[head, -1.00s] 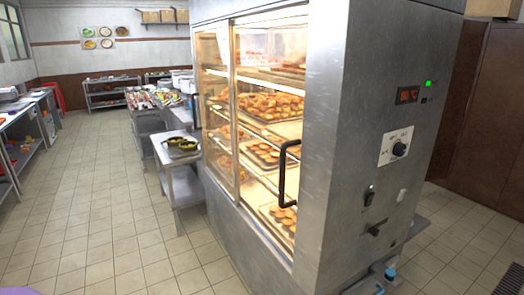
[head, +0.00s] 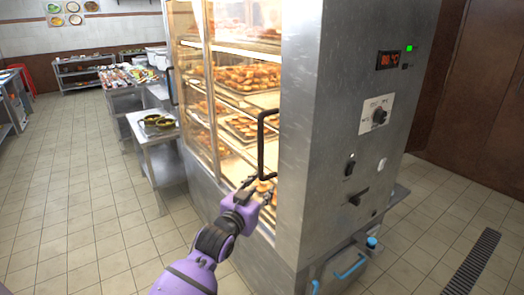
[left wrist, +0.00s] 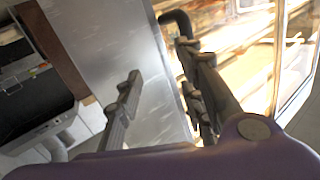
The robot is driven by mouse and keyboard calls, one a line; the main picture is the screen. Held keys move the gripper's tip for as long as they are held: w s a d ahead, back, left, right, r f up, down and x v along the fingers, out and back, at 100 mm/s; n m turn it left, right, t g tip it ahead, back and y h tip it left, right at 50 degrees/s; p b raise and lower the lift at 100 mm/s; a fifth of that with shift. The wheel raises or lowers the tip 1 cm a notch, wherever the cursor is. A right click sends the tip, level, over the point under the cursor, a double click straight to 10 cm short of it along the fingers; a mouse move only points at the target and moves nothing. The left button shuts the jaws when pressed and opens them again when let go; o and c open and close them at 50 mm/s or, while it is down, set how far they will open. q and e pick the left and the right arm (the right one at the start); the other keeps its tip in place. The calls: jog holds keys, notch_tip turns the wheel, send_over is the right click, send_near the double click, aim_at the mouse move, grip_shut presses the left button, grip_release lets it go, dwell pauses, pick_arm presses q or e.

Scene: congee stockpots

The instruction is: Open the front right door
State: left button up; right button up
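The front right door (head: 240,78) is a glass panel in the tall steel warming cabinet (head: 335,120), and it looks closed. Its black C-shaped handle (head: 261,145) stands upright near the door's right edge. My left gripper (head: 259,189) is by the lower end of the handle, in front of the glass. In the left wrist view, the gripper (left wrist: 160,62) has its two fingers apart. The handle's top bend (left wrist: 175,19) shows beyond the right finger, which hides the rest. I cannot tell whether they touch. My right gripper is out of view.
The other glass door (head: 184,65) with its own black handle (head: 170,86) is further left. A steel side table (head: 155,138) with dark pans stands beyond the cabinet. Control knobs and a display (head: 387,60) are on the cabinet's right side. The tiled floor (head: 80,190) at left is clear.

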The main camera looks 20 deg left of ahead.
pick_arm(q)
jog(key=n+t, duration=0.1)
send_near(259, 148)
jog(key=w+d, duration=0.2)
jog(key=w, duration=0.1)
jog(key=a, duration=0.2)
jog(key=shift+n+y, duration=0.4)
jog(key=w, duration=0.8)
jog(key=shift+r, duration=0.2)
grip_shut()
